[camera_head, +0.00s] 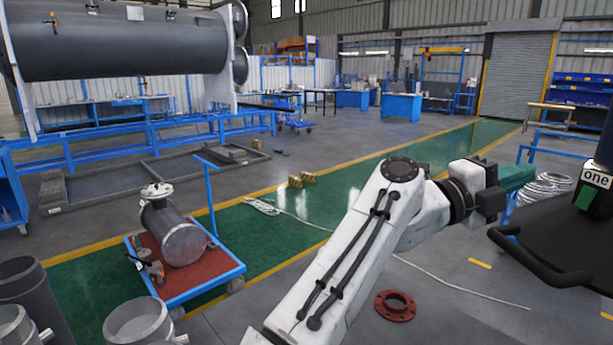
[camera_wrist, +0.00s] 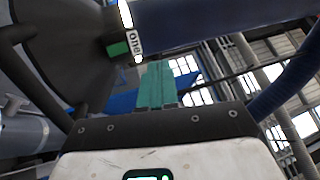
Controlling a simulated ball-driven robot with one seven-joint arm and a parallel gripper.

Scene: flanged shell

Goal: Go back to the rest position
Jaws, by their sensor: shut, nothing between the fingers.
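My gripper (camera_head: 517,176) is at the right of the head view, at the end of my white arm, which reaches up from the bottom middle. Its green fingers point right, toward a dark body with a "one" label. In the wrist view my gripper's green fingers (camera_wrist: 156,84) stand together in the middle, shut and empty. The flanged shell (camera_head: 172,232) is a grey cylinder with a flange. It lies tilted on a blue cart with a red top (camera_head: 222,279), left of my arm and well apart from my gripper.
A red flange ring (camera_head: 395,305) lies on the floor below my arm. Grey pipe pieces (camera_head: 140,322) stand at the lower left. Coiled hose (camera_head: 540,188) lies near my gripper. A large dark cylinder (camera_head: 120,42) is at the upper left. The green walkway (camera_head: 400,160) is mostly clear.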

